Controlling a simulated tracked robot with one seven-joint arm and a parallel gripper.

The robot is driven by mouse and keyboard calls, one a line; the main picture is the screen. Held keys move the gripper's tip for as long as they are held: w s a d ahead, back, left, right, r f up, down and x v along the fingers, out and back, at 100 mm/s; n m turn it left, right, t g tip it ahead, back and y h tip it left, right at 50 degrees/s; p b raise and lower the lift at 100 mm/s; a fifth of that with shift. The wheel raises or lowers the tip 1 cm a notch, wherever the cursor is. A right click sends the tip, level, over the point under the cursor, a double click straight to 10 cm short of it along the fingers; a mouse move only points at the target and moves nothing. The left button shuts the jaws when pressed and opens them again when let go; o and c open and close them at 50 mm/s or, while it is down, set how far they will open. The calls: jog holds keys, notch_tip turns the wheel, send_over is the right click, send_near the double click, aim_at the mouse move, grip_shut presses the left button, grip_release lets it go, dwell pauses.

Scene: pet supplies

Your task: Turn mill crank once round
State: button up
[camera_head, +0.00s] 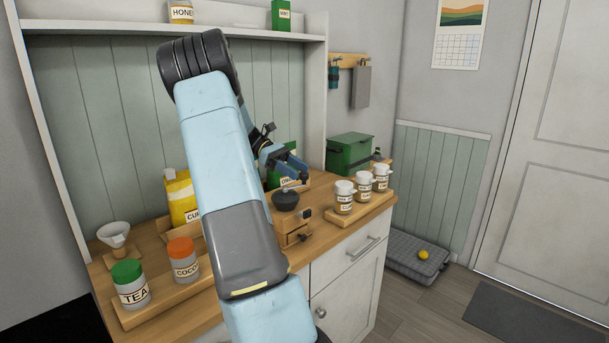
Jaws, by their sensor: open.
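The mill (294,228) is a small wooden box with a dark round hopper (286,200) on top and small knobs on its side. It stands on the wooden counter, right of my arm's lower link. I cannot make out the crank clearly. My gripper (291,171) is small in the picture, above and behind the mill, near a green box with a partly covered label (291,184). It is open, and I see nothing held in it. My arm hides part of the counter and the mill's left side.
Several labelled jars (364,187) stand on a tray to the right. A green bin (349,153) is behind them. A tea jar (132,285), a cocoa jar (184,260) and a yellow bag (181,199) are left of my arm. A shelf (180,28) runs above.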

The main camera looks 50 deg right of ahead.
jog(key=v, duration=1)
jog(key=shift+a+r, duration=0.1)
jog(key=s+a+r+t, duration=0.2)
jog(key=s+a+t, duration=0.15)
jog(key=a, duration=0.45)
jog(key=s+a+r+t, duration=0.2)
jog(key=s+a+t, duration=0.15)
jog(key=a, duration=0.35)
jog(key=s+a+r+t, duration=0.15)
jog(key=a+t, duration=0.25)
jog(key=a, duration=0.4)
jog(key=s+a+f+m+t+y, duration=0.1)
jog(key=s+a+t, duration=0.3)
jog(key=a, duration=0.5)
jog(key=s+a+f+m+t+y, duration=0.1)
jog(key=s+a+t, duration=0.3)
jog(key=s+a, duration=0.4)
jog(key=shift+s+a+f+y, duration=0.3)
jog(key=shift+s+a+f, duration=0.05)
jog(key=shift+s, duration=0.3)
